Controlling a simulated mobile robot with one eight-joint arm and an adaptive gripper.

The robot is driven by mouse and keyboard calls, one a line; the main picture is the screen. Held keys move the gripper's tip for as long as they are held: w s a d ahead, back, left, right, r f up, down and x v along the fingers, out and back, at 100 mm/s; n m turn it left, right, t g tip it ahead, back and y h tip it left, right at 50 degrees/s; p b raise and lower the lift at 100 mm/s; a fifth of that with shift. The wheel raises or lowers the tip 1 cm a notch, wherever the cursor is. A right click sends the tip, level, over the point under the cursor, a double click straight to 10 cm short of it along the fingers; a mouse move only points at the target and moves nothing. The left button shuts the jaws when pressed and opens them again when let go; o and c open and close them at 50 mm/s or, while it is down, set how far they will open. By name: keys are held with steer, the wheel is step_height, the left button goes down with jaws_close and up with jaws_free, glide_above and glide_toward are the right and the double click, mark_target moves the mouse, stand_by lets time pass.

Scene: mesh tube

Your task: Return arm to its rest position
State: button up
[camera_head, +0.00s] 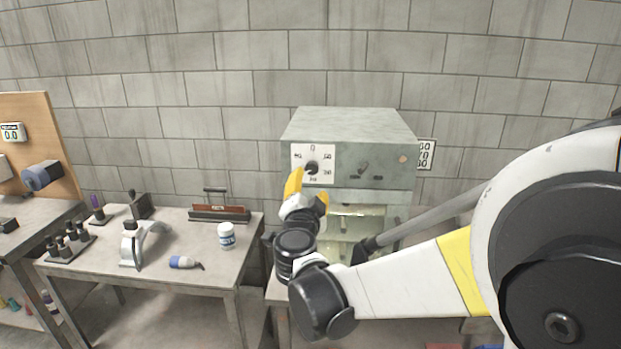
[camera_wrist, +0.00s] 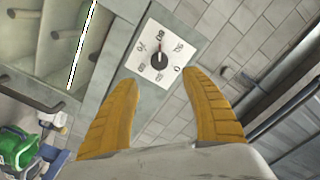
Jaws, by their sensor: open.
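My gripper (camera_head: 308,190) is raised in front of the grey-green machine (camera_head: 350,125), close to its dial panel. Its yellow fingers stand apart in the wrist view (camera_wrist: 162,115), with nothing between them. The white dial panel with a black knob (camera_head: 312,167) is on the machine's front, left side; it also shows beyond the fingertips in the wrist view (camera_wrist: 158,57). The fingers look apart from the knob. My arm reaches in from the right of the head view and hides part of the machine's lower front.
A table (camera_head: 190,265) to the left holds a white bottle (camera_head: 226,236), a blue and white tube (camera_head: 184,262), a curved grey device (camera_head: 140,243) and a red-fronted holder (camera_head: 219,213). A wooden board (camera_head: 40,135) stands at far left. A block wall closes off the back.

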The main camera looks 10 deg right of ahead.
steer(key=shift+s+a, duration=0.1)
steer(key=shift+s, duration=0.25)
steer(key=s+d+f+n+g+b, duration=0.1)
steer(key=s+d+f+n+g, duration=0.3)
steer(key=s, duration=0.4)
steer(key=s+d+f+n+g+b, duration=0.1)
steer(key=s+d+f+g+b, duration=0.2)
steer(key=s+d, duration=0.4)
steer(key=s+a+f+n+g+y, duration=0.1)
steer(key=s+a+f+n+y, duration=0.1)
steer(key=s, duration=0.5)
steer(key=s+a+f+n+g+y, duration=0.2)
steer(key=s+a+f+n+y, duration=0.1)
steer(key=s+a+f+n, duration=0.2)
steer(key=s+f+n, duration=0.1)
steer(key=s+f, duration=0.1)
steer(key=s, duration=0.1)
steer(key=shift+s+a+f+y, duration=0.15)
steer(key=shift+s+a+y, duration=0.15)
steer(key=shift+c, duration=0.5)
